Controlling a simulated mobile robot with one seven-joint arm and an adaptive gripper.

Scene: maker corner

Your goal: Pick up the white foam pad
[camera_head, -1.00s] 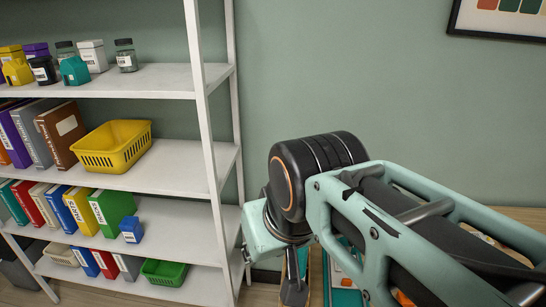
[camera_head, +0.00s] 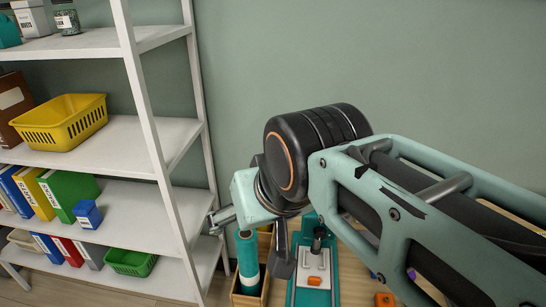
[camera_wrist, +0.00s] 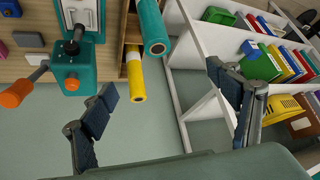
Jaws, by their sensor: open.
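I cannot make out the white foam pad for certain. A small whitish block (camera_wrist: 64,58) lies on the wooden table beside a teal tool with orange knobs (camera_wrist: 68,72) in the wrist view; whether it is the pad I cannot tell. A pale plate (camera_head: 313,264) sits on a teal base in the head view, with an orange piece at its near end. My gripper (camera_wrist: 160,80) is open and empty, its two dark fingers wide apart. In the head view my arm hides part of the table.
A wooden holder (camera_head: 264,292) on the table holds a teal roll (camera_head: 248,262); a yellow roll (camera_wrist: 136,80) shows beside it in the wrist view. A white shelf (camera_head: 150,130) with binders and a yellow basket (camera_head: 62,122) stands left of the table. A green wall is behind.

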